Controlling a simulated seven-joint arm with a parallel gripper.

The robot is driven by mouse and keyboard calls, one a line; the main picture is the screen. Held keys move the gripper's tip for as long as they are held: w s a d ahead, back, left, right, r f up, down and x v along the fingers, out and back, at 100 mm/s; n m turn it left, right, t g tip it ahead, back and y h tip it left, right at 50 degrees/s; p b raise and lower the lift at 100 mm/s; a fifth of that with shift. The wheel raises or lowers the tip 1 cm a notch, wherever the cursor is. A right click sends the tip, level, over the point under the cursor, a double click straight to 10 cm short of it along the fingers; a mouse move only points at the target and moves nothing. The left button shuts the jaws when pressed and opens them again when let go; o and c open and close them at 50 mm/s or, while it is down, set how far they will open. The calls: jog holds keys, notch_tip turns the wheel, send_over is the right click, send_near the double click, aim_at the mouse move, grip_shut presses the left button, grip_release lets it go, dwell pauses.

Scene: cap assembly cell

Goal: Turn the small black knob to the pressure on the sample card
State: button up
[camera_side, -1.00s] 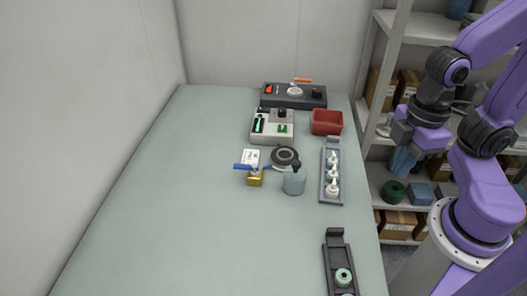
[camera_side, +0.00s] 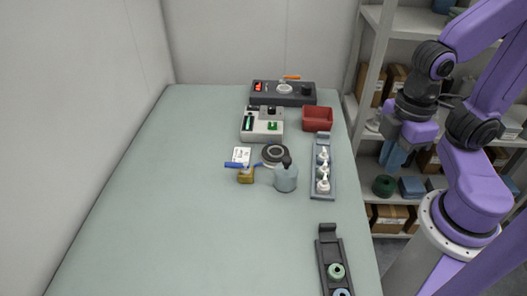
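A small black knob (camera_side: 271,109) stands on top of the light grey box (camera_side: 262,133), which has a dark slot with a green mark and a green patch. Another black knob (camera_side: 306,91) is on the right of the dark panel (camera_side: 293,99) behind, beside a pale dial and a red display. My gripper (camera_side: 395,157) hangs right of the table, away from both knobs, with blue fingers pointing down. Its finger gap is not clear.
A red bin (camera_side: 318,118), a tray with white-tipped bottles (camera_side: 323,187), a black ring-shaped item (camera_side: 275,154), a bluish bottle (camera_side: 286,178) and a brass valve with blue handle (camera_side: 246,175) stand nearby. A dark tray (camera_side: 327,245) is at front right. The table's left is clear.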

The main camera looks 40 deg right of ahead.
jog(key=o, duration=0.5)
jog(key=shift+w+a+r, duration=0.1)
jog(key=shift+w+a, duration=0.1)
jog(key=shift+w, duration=0.05)
jog(key=shift+o, duration=1)
jog(key=w+a+r, duration=0.3)
jog(key=w+a, duration=0.1)
jog(key=w, duration=0.5)
jog(key=shift+w, duration=0.3)
jog(key=m, duration=0.2)
send_over(272, 107)
notch_tip(272, 107, down, 16)
jog(key=shift+f, duration=0.25)
jog(key=c, duration=1.1)
